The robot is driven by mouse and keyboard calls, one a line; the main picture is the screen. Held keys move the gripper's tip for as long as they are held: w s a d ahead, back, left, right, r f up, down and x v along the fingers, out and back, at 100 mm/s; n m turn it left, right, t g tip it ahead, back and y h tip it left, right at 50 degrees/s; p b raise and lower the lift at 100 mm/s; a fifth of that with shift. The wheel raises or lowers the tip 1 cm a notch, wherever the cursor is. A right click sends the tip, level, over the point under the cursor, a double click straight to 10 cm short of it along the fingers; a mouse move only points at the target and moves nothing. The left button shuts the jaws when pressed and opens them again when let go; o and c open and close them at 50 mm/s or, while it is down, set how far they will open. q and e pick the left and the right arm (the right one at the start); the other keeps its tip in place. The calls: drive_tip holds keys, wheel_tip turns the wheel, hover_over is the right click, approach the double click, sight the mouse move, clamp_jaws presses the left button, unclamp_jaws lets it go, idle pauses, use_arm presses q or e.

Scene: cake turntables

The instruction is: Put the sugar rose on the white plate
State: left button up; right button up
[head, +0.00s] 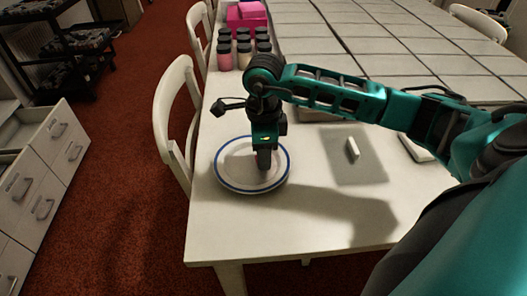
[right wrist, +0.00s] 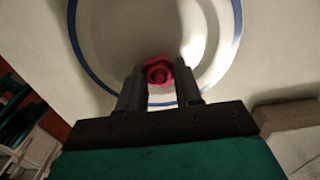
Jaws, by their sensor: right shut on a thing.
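The white plate (head: 230,176) with a blue rim lies on the near left part of the table in the head view. It also fills the upper middle of the right wrist view (right wrist: 110,40). My right gripper (head: 264,166) points down over the right half of the plate. In the right wrist view its fingers (right wrist: 160,88) are shut on the red sugar rose (right wrist: 158,72), which shows between the fingertips. The rose is over the plate's inside; I cannot tell whether it touches it. The rose is hidden in the head view. My left gripper is not in view.
Several jars (head: 243,52) and a pink box (head: 247,15) stand at the back left of the table (head: 230,233). A small white block (head: 353,148) sits on a grey mat (head: 358,170) to the right. White chairs (head: 178,110) line the left edge.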

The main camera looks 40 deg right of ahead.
drive_tip(key=shift+f, duration=0.15)
drive_tip(key=o, duration=1)
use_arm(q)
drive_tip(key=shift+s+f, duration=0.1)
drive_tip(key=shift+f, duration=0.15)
use_arm(e)
drive_tip(key=shift+r, duration=0.4)
use_arm(q)
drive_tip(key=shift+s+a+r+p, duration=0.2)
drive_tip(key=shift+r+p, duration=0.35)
drive_tip(key=shift+p, duration=0.4)
use_arm(e)
wheel_tip(320, 180, up, 12)
drive_tip(key=shift+f, duration=0.2)
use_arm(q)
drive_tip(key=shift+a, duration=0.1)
use_arm(e)
drive_tip(key=shift+s, duration=0.1)
